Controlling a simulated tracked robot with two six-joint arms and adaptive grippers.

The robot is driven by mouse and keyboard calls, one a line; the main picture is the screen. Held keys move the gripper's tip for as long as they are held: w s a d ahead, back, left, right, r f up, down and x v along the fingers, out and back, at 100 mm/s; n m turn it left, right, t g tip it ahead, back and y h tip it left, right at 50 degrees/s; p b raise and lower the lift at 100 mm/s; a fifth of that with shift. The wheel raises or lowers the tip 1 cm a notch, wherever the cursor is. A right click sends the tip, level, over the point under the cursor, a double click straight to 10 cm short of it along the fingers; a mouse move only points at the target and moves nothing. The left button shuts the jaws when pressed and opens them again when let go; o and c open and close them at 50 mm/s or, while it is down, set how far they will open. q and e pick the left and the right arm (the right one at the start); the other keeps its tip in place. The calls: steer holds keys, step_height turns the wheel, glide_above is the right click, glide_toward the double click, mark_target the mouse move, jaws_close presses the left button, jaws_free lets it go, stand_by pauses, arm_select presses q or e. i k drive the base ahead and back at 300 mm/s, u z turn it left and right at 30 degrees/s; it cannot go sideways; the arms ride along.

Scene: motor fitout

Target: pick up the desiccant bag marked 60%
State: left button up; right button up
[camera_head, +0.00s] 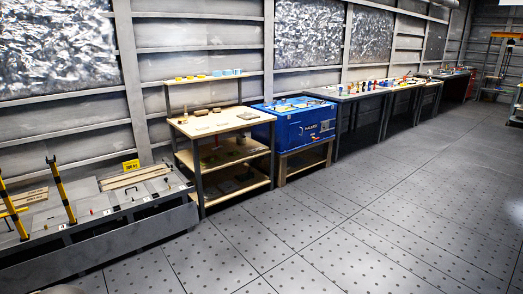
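I cannot make out a desiccant bag marked 60% in the head view; the small items are too far away to read. A wooden-topped workbench (222,124) stands left of centre and carries small items, among them a brown block (201,112) and a pale tan piece (248,115). A row of small yellow and blue items (215,74) stands on its raised back shelf. I cannot tell if any of these is a bag. Neither of my grippers is in view.
A blue crate (309,131) on a wooden stand is right of the workbench. Dark tables (357,95) with small colourful items continue along the wall. A low grey platform (118,232) with yellow-and-black posts (61,190) is at left. The tiled floor (370,220) is clear.

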mark_target(223, 123)
steer(key=z, duration=0.15)
steer(key=i, duration=1.85)
steer(key=u, duration=0.25)
steer(key=i, duration=1.7)
steer(key=u, duration=0.6)
steer(key=i, duration=0.75)
steer(key=u, duration=0.15)
